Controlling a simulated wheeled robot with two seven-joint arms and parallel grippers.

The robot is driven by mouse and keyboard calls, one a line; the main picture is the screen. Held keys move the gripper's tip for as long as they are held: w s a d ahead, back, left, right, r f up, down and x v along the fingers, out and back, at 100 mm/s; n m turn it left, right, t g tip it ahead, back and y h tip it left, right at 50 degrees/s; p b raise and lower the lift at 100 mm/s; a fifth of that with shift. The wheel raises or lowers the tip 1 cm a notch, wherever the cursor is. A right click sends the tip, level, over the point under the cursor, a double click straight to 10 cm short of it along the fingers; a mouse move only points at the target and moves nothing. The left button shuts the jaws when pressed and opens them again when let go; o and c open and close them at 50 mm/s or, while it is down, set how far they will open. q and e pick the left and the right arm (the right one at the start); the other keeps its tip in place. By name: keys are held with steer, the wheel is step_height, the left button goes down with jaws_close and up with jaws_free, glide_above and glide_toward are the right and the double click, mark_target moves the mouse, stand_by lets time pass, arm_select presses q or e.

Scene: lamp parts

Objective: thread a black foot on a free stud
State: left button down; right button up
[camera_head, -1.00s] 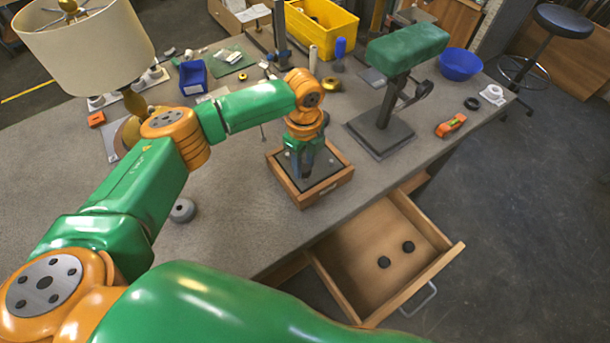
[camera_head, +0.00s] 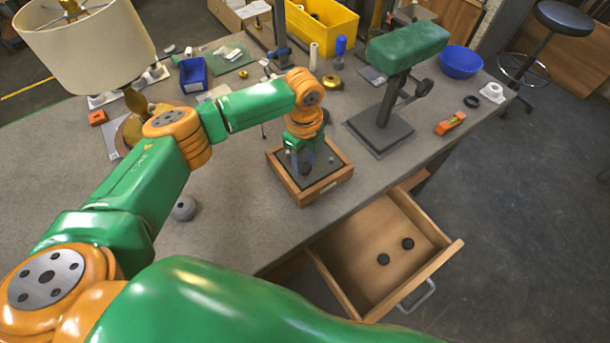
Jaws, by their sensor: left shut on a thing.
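My left gripper (camera_head: 304,165) points down over the dark top of a small wooden-framed block (camera_head: 325,187). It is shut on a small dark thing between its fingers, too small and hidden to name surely. Two black feet (camera_head: 383,259) (camera_head: 408,243) lie apart in the open drawer. My right gripper is not in view.
A lamp with a cream shade (camera_head: 88,42) stands at the upper left. A green-padded stand (camera_head: 382,130) is right of the block. A grey round knob (camera_head: 184,208) lies on the bench. The open wooden drawer (camera_head: 360,265) juts from the front edge.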

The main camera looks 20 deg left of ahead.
arm_select(q)
steer(key=shift+f+b, duration=0.35)
steer(key=shift+f, duration=0.45)
steer(key=shift+r+p, duration=0.1)
steer(key=shift+p, duration=0.25)
steer(key=shift+f, duration=0.45)
stand_by(1.2)
steer(key=c, duration=1.1)
jaws_free()
steer(key=shift+s, duration=0.1)
jaws_close()
steer(key=shift+s+f, duration=0.15)
steer(key=shift+f, duration=0.05)
